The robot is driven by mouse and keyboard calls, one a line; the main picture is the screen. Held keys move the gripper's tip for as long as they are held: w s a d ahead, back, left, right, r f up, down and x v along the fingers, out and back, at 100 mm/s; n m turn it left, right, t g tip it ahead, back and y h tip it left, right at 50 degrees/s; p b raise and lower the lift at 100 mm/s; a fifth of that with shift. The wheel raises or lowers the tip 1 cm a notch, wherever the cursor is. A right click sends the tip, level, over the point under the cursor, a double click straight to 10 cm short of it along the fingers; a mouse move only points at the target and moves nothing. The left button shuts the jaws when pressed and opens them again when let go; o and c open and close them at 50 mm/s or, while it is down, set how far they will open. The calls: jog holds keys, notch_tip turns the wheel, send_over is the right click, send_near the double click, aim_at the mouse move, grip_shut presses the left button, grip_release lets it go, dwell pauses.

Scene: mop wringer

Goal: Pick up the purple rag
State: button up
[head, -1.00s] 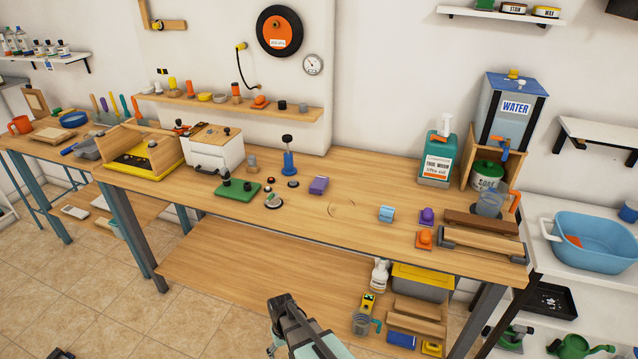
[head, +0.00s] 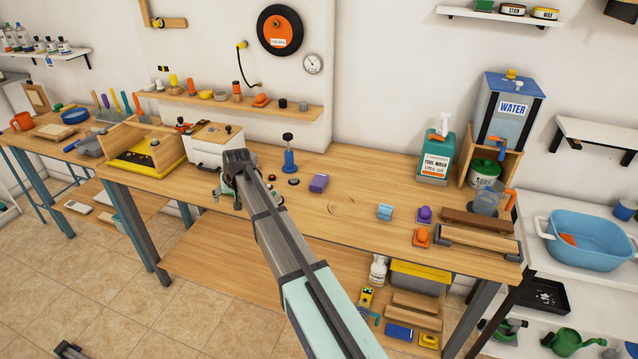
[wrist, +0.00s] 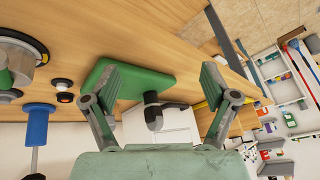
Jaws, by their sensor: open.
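A purple block-shaped item (head: 318,183), which looks like a folded rag, lies on the workbench near its middle. It does not show in the wrist view. My gripper (head: 227,200) is over the left part of the bench, to the left of the purple item and apart from it. In the wrist view my gripper (wrist: 160,78) is open, with its two fingers spread and nothing held between them. A green plate (wrist: 140,83) with a black knob lies beyond the fingers. My arm and gripper hide most of this plate in the head view.
A blue plunger-like post (head: 289,160) and small round knobs stand between my gripper and the purple item. A white box (head: 207,153) is behind my gripper. A light blue block (head: 384,212) and a purple knob (head: 425,214) sit farther right. Bare wood surrounds the purple item's right side.

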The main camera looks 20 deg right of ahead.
jog(key=w+d, duration=0.1)
jog(key=d, duration=0.2)
jog(key=w+d+r+m+g+b, duration=0.1)
jog(key=d, duration=0.2)
jog(key=w+d+r+m+h, duration=0.1)
jog(key=d, duration=0.3)
jog(key=shift+w+r, duration=0.2)
jog(key=shift+w, duration=0.15)
jog(key=s+d+r+m+g+b, duration=0.1)
jog(key=d+r+m+g+b, duration=0.15)
jog(key=d+r, duration=0.65)
jog(key=s+d+r+m+g+b, duration=0.15)
jog(key=d+m, duration=0.25)
jog(key=d, duration=1.2)
jog(key=p, duration=0.4)
send_over(320, 178)
jog(key=shift+h, duration=0.4)
notch_tip(320, 178, down, 11)
jog(key=shift+w+d, duration=0.1)
jog(key=shift+f+p, duration=1.55)
jog(key=shift+f, duration=1.05)
jog(key=c, duration=1.1)
